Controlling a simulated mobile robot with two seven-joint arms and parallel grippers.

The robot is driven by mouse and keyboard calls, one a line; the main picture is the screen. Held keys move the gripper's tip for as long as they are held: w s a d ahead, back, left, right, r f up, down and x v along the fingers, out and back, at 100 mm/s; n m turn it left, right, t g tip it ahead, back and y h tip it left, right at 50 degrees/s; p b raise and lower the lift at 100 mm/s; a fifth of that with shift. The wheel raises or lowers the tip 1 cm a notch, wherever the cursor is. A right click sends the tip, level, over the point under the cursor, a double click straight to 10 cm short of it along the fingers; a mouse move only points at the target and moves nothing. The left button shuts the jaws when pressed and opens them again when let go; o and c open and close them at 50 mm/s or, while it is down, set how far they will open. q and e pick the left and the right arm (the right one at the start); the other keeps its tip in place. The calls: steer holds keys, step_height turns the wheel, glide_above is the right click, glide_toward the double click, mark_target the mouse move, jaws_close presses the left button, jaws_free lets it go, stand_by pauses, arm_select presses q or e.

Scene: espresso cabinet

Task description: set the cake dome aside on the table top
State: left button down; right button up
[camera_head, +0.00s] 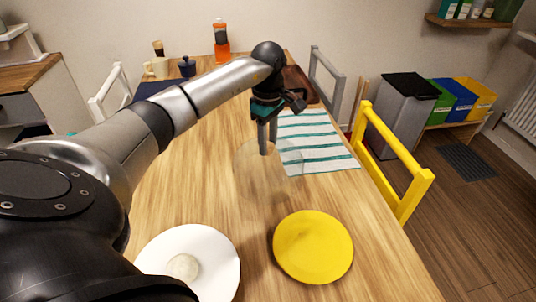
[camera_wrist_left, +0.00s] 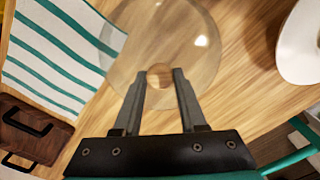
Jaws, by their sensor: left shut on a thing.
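The clear cake dome (camera_head: 262,182) shows faintly in the head view, over the middle of the wooden table top (camera_head: 190,190). My left gripper (camera_head: 267,150) points down and is shut on the dome's knob. In the left wrist view the round dome (camera_wrist_left: 205,60) lies below the fingers, with its brown knob (camera_wrist_left: 159,72) between the two fingertips (camera_wrist_left: 158,80). I cannot tell whether the dome's rim touches the table. My right gripper is not in view.
A yellow plate (camera_head: 313,247) and a white plate (camera_head: 215,255) with a pale round item stand at the near side. A striped cloth (camera_head: 325,145) lies right of the dome. A yellow chair (camera_head: 400,150) stands right.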

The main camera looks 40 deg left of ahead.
mark_target(268, 162)
arm_select(q)
step_height(268, 162, down, 4)
steer(key=shift+r+b, duration=0.25)
steer(key=shift+b, duration=0.05)
steer(key=shift+f, duration=0.45)
steer(key=shift+c, duration=2.3)
jaws_free()
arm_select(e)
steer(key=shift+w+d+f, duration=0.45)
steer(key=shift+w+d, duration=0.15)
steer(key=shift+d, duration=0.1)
